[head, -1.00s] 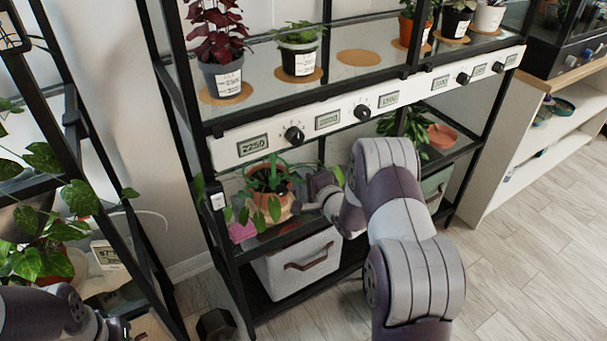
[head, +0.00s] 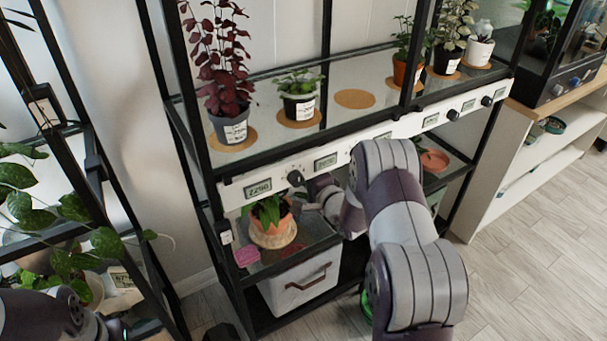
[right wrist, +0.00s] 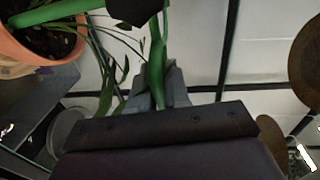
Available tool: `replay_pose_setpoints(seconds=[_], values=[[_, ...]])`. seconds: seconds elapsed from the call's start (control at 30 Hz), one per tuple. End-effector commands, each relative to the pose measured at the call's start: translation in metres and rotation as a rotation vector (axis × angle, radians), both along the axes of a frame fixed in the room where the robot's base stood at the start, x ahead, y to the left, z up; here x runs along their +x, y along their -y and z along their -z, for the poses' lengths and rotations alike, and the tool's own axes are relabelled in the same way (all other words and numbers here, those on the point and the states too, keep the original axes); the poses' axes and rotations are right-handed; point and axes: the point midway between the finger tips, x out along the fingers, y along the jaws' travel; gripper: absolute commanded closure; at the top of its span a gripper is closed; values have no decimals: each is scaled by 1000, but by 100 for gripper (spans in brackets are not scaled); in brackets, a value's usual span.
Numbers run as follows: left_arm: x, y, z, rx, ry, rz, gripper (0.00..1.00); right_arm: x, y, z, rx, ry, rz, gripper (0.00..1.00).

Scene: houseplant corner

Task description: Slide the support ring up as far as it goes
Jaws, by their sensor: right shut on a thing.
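The orange pot with a leafy plant (head: 272,226) stands on the middle shelf. Its rim and soil show at the upper left in the right wrist view (right wrist: 38,48). My right gripper (head: 312,198) is beside the plant, to its right and slightly above the rim. In the right wrist view its jaws (right wrist: 157,88) are shut on an upright green piece (right wrist: 154,68), apparently part of the support ring. A thick green bar (right wrist: 50,12) crosses above the pot, probably the ring's hoop. The full ring is not clear in the head view.
A white panel with knobs (head: 320,162) runs just above the plant. Potted plants stand on the upper shelf. A pink item (head: 246,256) lies near the pot, and a white drawer box (head: 300,282) sits below. Black shelf posts stand close by.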

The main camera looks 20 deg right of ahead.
Motion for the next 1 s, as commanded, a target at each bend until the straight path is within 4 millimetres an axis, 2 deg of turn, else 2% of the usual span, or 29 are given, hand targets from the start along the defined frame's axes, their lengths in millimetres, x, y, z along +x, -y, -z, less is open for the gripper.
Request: replay_pose_setpoints(seconds=[0.03, 0.07, 0.1, 0.33, 0.43, 0.57, 0.8, 1.0], values=[[0, 0, 0, 0, 0, 0, 57, 0, 0, 1, 0, -1, 0, 77], [0, 0, 0, 0, 0, 0, 57, 0, 0, 1, 0, -1, 0, 68], [0, 0, 0, 0, 0, 0, 57, 0, 0, 1, 0, -1, 0, 63], [0, 0, 0, 0, 0, 0, 57, 0, 0, 0, 0, -1, 0, 63], [0, 0, -2, 0, 0, 0, 57, -7, 2, -2, -1, -1, 1, 63], [0, 0, -10, 0, 0, 0, 57, -34, 6, -6, 1, -3, 4, 63], [0, 0, -21, 0, 0, 0, 57, -97, 15, -12, 1, -2, 4, 63], [0, 0, -23, 0, 0, 0, 57, -123, 18, -13, 0, -2, 2, 63]])
